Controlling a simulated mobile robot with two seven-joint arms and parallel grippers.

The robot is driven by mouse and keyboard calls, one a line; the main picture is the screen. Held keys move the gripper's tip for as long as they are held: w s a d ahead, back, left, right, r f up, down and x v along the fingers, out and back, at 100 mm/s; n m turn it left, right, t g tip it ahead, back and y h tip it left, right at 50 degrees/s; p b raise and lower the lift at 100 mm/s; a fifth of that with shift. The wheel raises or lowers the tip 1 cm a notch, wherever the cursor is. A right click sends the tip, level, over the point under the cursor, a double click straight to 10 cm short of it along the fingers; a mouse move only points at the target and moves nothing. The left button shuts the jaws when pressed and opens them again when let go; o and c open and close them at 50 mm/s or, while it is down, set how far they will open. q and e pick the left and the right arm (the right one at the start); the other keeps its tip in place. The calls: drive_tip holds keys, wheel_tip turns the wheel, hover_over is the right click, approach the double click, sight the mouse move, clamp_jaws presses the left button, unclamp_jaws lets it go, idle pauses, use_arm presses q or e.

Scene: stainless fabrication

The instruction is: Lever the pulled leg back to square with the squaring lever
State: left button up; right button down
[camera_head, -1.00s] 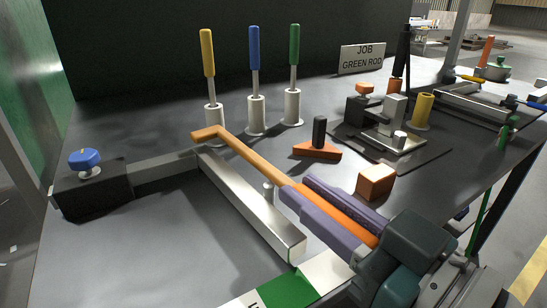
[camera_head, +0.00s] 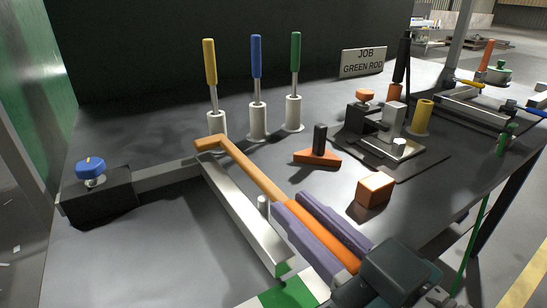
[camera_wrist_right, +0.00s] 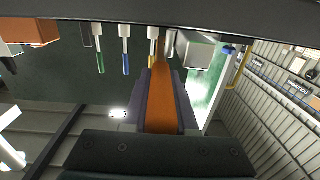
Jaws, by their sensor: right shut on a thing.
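The orange squaring lever (camera_head: 258,175) lies over the work, its bent tip by the far end of the steel leg (camera_head: 237,213). The lever's shaft passes beside a short upright pin (camera_head: 263,203); I cannot tell if they touch. My right gripper (camera_head: 309,228), with purple fingers, is shut on the lever's handle. In the right wrist view the lever (camera_wrist_right: 162,90) runs away between the fingers. The leg's near end lies by a green and white marked strip (camera_head: 290,294). A fixed bar (camera_head: 165,177) meets the leg's far end. My left gripper is not in view.
A black block with a blue knob (camera_head: 90,167) stands at left. Yellow, blue and green rods (camera_head: 256,60) stand in white holders behind. An orange magnet-like wedge (camera_head: 317,157), an orange block (camera_head: 375,188) and a clamp fixture (camera_head: 392,125) lie right. The bench left of the leg is clear.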

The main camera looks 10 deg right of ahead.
drive_tip(key=shift+s+a+h, duration=0.2)
drive_tip(key=shift+a+h, duration=0.1)
drive_tip(key=shift+a, duration=0.05)
drive_tip(key=c, duration=0.7)
unclamp_jaws()
drive_tip(key=v, duration=1)
drive_tip(key=shift+p, duration=0.4)
drive_tip(key=shift+f, duration=0.1)
